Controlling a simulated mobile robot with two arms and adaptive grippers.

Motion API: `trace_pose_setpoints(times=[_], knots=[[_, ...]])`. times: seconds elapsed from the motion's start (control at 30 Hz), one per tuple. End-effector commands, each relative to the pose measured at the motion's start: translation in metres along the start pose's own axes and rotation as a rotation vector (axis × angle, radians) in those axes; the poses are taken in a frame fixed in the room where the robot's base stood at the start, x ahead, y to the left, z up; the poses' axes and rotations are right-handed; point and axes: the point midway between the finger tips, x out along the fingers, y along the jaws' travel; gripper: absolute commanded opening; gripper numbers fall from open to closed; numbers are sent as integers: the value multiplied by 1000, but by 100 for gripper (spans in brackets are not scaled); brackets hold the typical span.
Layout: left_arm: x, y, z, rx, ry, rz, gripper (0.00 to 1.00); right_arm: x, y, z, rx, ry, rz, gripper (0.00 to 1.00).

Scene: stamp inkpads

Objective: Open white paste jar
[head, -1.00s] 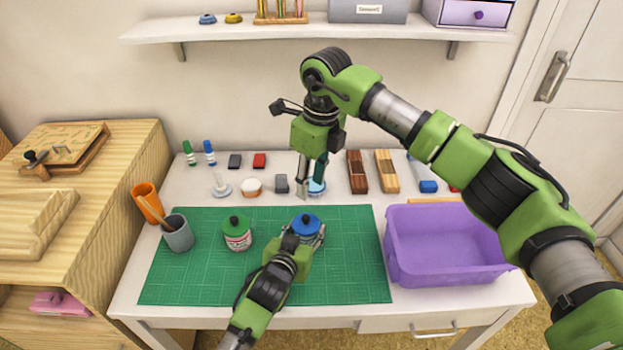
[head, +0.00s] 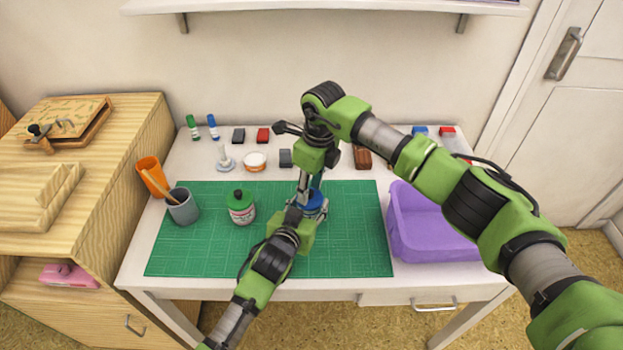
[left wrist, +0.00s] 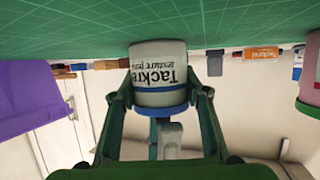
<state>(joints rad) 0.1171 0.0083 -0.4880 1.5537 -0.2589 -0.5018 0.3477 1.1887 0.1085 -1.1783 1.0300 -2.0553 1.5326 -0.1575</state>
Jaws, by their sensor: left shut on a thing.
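The white paste jar (left wrist: 159,72) has a blue lid (head: 312,203) and stands on the green cutting mat. In the left wrist view, which is upside down, its label and blue band show. My left gripper (left wrist: 163,98) is shut on the jar's body, one finger on each side. My right gripper (head: 309,187) points down from above, with its fingertips at the blue lid. In the left wrist view its fingers (left wrist: 166,138) show close to the lid's top. Whether they grip the knob is hidden.
A green-lidded jar (head: 241,207) stands left of the held jar on the mat (head: 200,255). A grey cup (head: 182,208) and an orange cup (head: 152,177) are further left. A purple bin (head: 405,235) is at the right. Stamps and inkpads line the back.

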Motion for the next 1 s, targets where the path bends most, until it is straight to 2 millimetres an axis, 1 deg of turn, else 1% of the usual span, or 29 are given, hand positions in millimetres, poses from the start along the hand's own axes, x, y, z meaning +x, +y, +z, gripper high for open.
trace_pose_setpoints(times=[0.27,0.37,0.4,1.0], knots=[[0,0,1,0,-3,0,4,2,0,0,0,0,0,34],[0,0,1,0,-3,0,4,2,0,0,0,0,0,10],[0,0,1,0,-3,0,4,2,0,0,0,0,0,0],[0,0,2,0,-3,-1,4,1,0,0,1,0,-1,0]])
